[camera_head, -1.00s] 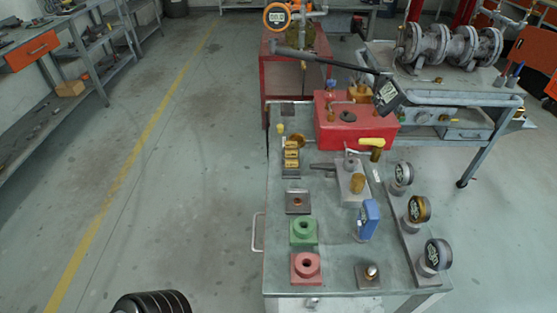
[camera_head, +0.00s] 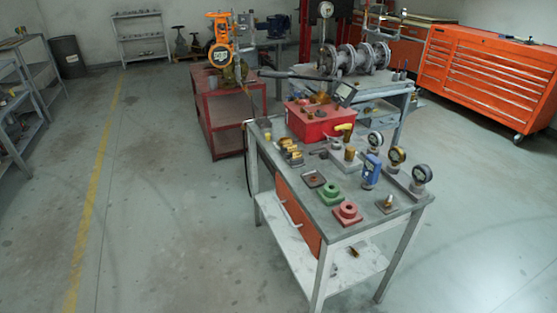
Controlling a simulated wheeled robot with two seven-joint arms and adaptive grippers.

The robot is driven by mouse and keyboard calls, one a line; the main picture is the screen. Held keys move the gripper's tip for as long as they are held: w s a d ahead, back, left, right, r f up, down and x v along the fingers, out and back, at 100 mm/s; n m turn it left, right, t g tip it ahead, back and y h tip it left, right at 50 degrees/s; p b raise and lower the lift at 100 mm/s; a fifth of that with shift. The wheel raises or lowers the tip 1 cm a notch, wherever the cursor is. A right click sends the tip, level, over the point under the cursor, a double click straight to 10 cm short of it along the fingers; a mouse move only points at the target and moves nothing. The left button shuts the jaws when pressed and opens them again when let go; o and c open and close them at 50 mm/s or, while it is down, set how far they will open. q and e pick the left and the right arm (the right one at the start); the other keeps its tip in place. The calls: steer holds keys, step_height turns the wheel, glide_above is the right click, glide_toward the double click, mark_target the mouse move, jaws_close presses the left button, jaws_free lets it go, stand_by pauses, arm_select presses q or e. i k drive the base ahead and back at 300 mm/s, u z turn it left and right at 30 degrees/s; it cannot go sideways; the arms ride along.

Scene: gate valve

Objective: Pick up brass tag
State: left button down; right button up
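I cannot pick out a brass tag with certainty. Several small brass-coloured pieces (camera_head: 290,152) sit in a group near the left edge of the grey workbench (camera_head: 294,190), too small to make out clearly. A small brass-topped fitting (camera_head: 387,202) stands on a dark square base near the bench's front right corner. A small dark and yellowish item (camera_head: 354,251) lies on the bench's lower shelf. Neither of my grippers is in view.
A red box (camera_head: 312,122) stands at the bench's back, with a long dark bar tool above it. Green (camera_head: 331,192) and pink (camera_head: 347,214) blocks, a blue device (camera_head: 371,170) and gauges (camera_head: 421,174) crowd the top. A red cart (camera_head: 226,145) stands behind. Floor at left is clear.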

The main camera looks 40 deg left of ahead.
mark_target(291, 149)
steer(key=u, duration=1.35)
